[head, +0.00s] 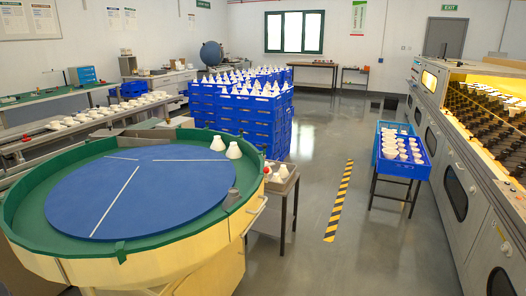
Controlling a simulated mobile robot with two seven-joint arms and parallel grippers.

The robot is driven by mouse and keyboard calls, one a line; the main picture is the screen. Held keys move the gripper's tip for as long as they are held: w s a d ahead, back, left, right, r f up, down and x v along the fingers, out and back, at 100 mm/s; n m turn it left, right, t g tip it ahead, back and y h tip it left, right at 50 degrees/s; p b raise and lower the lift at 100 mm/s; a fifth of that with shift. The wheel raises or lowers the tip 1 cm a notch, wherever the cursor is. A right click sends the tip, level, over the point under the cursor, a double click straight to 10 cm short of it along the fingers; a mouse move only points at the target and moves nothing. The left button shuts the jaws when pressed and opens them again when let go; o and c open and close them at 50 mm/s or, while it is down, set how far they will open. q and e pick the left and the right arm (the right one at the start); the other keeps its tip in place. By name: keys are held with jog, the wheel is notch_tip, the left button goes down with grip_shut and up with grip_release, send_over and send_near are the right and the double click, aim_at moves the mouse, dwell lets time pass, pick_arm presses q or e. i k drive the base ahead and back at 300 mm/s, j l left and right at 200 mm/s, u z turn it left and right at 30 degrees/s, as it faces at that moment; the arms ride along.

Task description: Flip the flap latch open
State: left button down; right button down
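I cannot make out a flap latch for certain. A round table (40,238) with a green rim and a blue disc (150,190) stands at the front left. A small grey piece (231,198) sits at the right side of its rim, and a pale bar-like handle (257,218) is on the outer wall below. A small green tab (121,252) stands at the front rim. I cannot tell whether any of these is the latch. Neither of my grippers is in view.
Two white bulb-like pieces (218,144) stand at the disc's far right edge. A small side table (284,188) is beside the round table. Stacked blue crates (215,118) stand behind. A long machine (455,165) lines the right. Grey floor (320,195) lies between.

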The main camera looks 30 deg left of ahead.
aim_at(265, 170)
jog(key=i+u, duration=0.3)
jog(key=i, duration=1.05)
jog(key=i+z, duration=0.3)
jog(key=i, duration=0.35)
jog(key=i+j+z, duration=0.1)
jog(key=i+z, duration=0.15)
jog(key=i, duration=0.4)
jog(key=i+z, duration=0.35)
jog(key=i, duration=0.4)
jog(key=z, duration=6.8)
